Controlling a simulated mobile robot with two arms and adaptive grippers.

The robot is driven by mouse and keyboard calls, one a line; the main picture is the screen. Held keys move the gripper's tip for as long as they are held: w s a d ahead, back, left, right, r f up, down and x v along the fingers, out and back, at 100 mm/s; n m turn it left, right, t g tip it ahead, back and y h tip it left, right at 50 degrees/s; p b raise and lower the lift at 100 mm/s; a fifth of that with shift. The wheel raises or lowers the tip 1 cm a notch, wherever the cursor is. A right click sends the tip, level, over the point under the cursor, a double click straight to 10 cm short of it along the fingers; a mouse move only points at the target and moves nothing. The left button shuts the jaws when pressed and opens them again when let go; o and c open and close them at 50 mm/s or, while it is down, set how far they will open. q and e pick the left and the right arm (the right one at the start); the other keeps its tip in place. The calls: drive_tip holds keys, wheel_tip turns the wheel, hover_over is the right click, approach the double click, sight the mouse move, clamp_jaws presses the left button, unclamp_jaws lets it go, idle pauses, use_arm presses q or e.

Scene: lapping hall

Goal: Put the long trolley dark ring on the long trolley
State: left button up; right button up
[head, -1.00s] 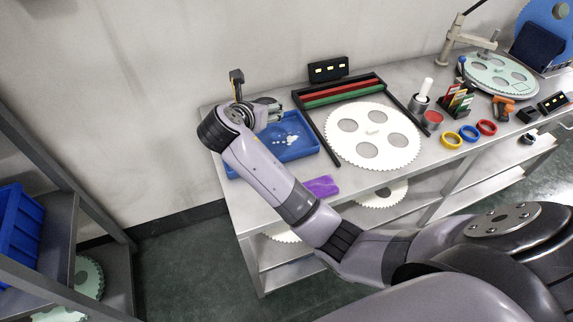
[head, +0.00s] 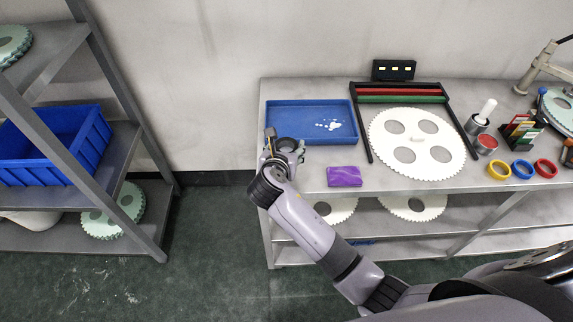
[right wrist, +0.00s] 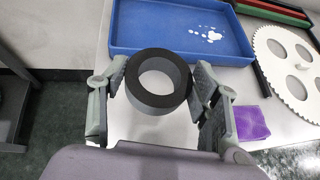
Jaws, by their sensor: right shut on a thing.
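The dark ring (right wrist: 150,99) is a thick short black-and-grey ring, held between the fingers of my right gripper (right wrist: 160,76) in the right wrist view. In the head view the ring (head: 287,145) shows small at the end of my right arm, by the front left corner of the blue tray. My right gripper (head: 284,153) is shut on it, with a finger on each side, near the bench's left edge. I cannot make out a long trolley in these frames. My left gripper is not in view.
A grey shelf rack (head: 122,160) with a blue bin (head: 90,140) stands left. Green floor (head: 215,240) lies open between them.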

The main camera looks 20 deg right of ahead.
wheel_tip(320, 180, down, 8)
drive_tip(key=shift+r+b, duration=0.15)
drive_tip(key=shift+b, duration=0.15)
drive_tip(key=o, duration=1.3)
drive_tip(key=shift+c, duration=0.2)
drive_tip(key=v, duration=1.2)
